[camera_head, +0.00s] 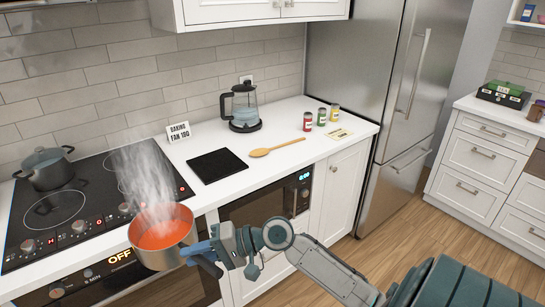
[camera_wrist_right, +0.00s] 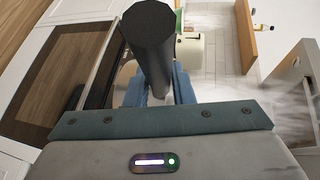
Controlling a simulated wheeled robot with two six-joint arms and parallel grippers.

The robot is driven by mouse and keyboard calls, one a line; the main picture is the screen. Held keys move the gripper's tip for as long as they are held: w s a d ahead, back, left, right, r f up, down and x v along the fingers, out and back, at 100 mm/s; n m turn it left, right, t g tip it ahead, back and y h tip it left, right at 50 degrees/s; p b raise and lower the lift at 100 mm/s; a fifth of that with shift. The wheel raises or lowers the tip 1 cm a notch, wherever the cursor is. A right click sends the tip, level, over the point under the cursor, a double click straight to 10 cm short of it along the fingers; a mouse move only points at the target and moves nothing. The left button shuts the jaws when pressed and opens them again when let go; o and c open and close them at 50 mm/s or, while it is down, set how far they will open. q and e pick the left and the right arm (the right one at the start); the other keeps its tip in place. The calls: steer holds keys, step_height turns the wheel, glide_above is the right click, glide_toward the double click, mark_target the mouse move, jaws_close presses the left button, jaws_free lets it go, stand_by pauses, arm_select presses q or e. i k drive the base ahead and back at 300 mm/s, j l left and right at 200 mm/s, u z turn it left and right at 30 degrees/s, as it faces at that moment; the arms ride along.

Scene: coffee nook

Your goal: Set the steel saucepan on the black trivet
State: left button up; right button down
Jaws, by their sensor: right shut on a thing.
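The steel saucepan (camera_head: 163,258) holds an orange-red liquid and gives off steam. It is in the air at the front edge of the cooktop, roughly level. My right gripper (camera_head: 203,256) is shut on its handle, at the pan's right side. In the right wrist view the dark handle (camera_wrist_right: 149,48) stands between the blue fingers of the gripper (camera_wrist_right: 156,92). The black trivet (camera_head: 217,165) lies flat and bare on the white counter, right of the cooktop, behind and to the right of the pan. My left gripper is not in view.
A lidded grey pot (camera_head: 47,169) stands on the cooktop (camera_head: 95,205). Around the trivet are a small sign (camera_head: 178,134), a glass kettle (camera_head: 243,108) and a wooden spoon (camera_head: 277,147). Several small jars (camera_head: 321,116) stand further right. The counter's front strip is clear.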

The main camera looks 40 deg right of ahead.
mark_target(226, 172)
steer(key=i+z, duration=0.3)
steer(key=z, duration=0.15)
steer(key=i+j+z, duration=0.15)
steer(key=i+z, duration=0.15)
steer(key=z, duration=0.15)
steer(key=i+j, duration=0.4)
steer(key=i, duration=0.2)
